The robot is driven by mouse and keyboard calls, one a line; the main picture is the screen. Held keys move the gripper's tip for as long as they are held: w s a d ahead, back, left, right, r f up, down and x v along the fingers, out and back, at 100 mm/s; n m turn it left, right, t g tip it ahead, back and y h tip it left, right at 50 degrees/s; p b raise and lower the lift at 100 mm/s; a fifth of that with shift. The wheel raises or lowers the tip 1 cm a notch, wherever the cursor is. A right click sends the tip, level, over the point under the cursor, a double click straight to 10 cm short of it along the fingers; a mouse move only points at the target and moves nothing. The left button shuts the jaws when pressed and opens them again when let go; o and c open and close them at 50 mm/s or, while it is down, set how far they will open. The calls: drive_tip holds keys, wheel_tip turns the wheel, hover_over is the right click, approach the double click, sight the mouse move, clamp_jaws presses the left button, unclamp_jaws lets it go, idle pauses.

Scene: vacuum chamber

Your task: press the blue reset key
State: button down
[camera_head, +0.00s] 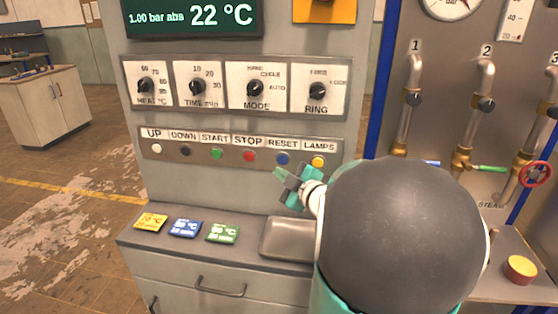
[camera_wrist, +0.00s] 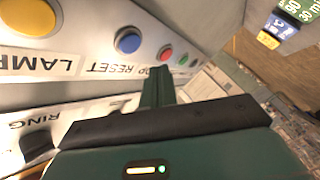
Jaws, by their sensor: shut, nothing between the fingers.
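The blue reset key (camera_head: 282,159) sits in the lower button row of the grey panel, under the label RESET, between the red STOP key (camera_head: 249,156) and the yellow LAMPS key (camera_head: 318,162). In the wrist view the blue key (camera_wrist: 128,41) is a round button in a metal ring, above and left of the fingers. My gripper (camera_head: 278,174) is shut and empty, just below the blue key in the head view. Its closed fingers also show in the wrist view (camera_wrist: 158,78). I cannot tell the exact gap, but the key's face is uncovered.
Green START (camera_head: 217,154), black DOWN (camera_head: 186,151) and white UP (camera_head: 157,149) keys continue the row. Rotary knobs, including RING (camera_head: 318,90), sit above it. Yellow, blue and green cards (camera_head: 222,233) and a metal tray (camera_head: 285,238) lie on the ledge below. Pipes with valves stand at right.

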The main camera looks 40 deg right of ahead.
sight(278, 160)
drive_tip(key=shift+w+d, duration=0.95)
drive_tip(key=shift+d, duration=0.3)
drive_tip(key=shift+w+d, duration=0.1)
idle(1.1)
drive_tip(key=shift+w+d, duration=0.2)
drive_tip(key=shift+d, duration=0.05)
drive_tip(key=shift+w+d, duration=0.2)
drive_tip(key=shift+d, duration=0.15)
idle(0.7)
drive_tip(key=shift+a, duration=0.1)
drive_tip(key=shift+s+a, duration=0.5)
drive_tip(key=shift+a, duration=0.1)
idle(0.3)
drive_tip(key=s+a, duration=0.1)
drive_tip(key=a, duration=0.1)
drive_tip(key=s+a, duration=0.2)
idle(0.4)
